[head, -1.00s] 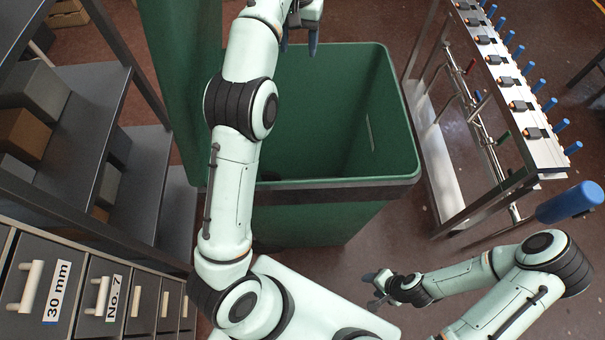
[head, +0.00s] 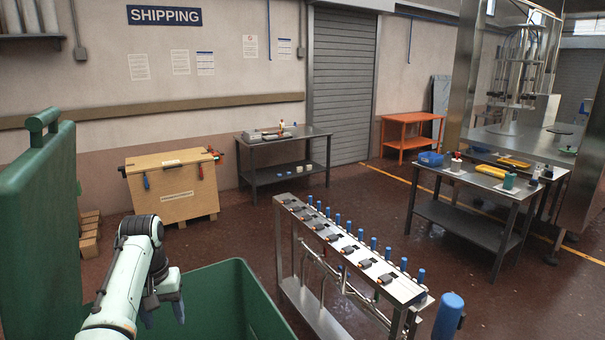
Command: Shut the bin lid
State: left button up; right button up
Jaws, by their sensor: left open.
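The green bin (head: 230,295) stands at the lower left of the head view, and only its upper part shows. Its lid (head: 38,225) is open and stands upright at the left edge, with a handle (head: 42,122) at its top. My left gripper (head: 163,312) is open with its fingers pointing down. It appears above the bin's mouth, to the right of the lid and apart from it. The gripper holds nothing that I can see. My right gripper is out of the picture.
A narrow rack with blue-handled fittings (head: 350,250) stands right of the bin. A wooden crate (head: 172,185) and a grey table (head: 285,140) stand by the wall. Another worktable (head: 470,180) is at the right. Open floor lies between them.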

aim_at(42, 293)
jog(key=k+l, duration=0.85)
jog(key=k, duration=0.05)
